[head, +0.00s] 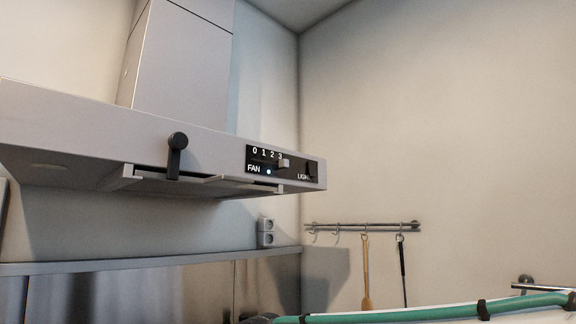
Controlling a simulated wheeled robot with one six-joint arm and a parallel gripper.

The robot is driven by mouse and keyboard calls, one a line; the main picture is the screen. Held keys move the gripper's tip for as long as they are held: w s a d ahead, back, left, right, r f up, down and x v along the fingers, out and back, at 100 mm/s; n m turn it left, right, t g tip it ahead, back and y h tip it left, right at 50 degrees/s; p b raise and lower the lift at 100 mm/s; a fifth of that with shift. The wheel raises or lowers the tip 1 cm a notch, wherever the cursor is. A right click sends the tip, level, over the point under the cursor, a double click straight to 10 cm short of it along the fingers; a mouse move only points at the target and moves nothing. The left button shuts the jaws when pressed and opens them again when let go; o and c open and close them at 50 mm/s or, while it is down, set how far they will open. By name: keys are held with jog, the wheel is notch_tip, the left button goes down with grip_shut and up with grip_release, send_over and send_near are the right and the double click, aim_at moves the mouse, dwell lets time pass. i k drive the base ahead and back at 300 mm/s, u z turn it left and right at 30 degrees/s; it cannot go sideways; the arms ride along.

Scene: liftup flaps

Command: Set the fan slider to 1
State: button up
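The fan slider knob (284,163) is a small light-grey block on the black control panel (262,172) at the right end of the hood's front. It sits at the right end of its slot, just below the 3. The marks 0, 1, 2 and 3 run left to right above the slot, so the 1 lies to the left of the knob. A small bright light (268,172) shows beside the word FAN. My gripper is not in view.
The grey range hood (80,125) has a black round-ended handle (177,155) left of the panel. A partly hidden LIGHT label is at the panel's right. A hook rail (360,226) with utensils hangs on the right wall. My arm with a green hose shows bottom right.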

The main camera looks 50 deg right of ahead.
aim_at(283, 163)
jog(key=z, duration=1.95)
jog(key=k, duration=1.15)
jog(key=u, duration=1.45)
jog(key=i, duration=0.5)
jog(key=u, duration=0.15)
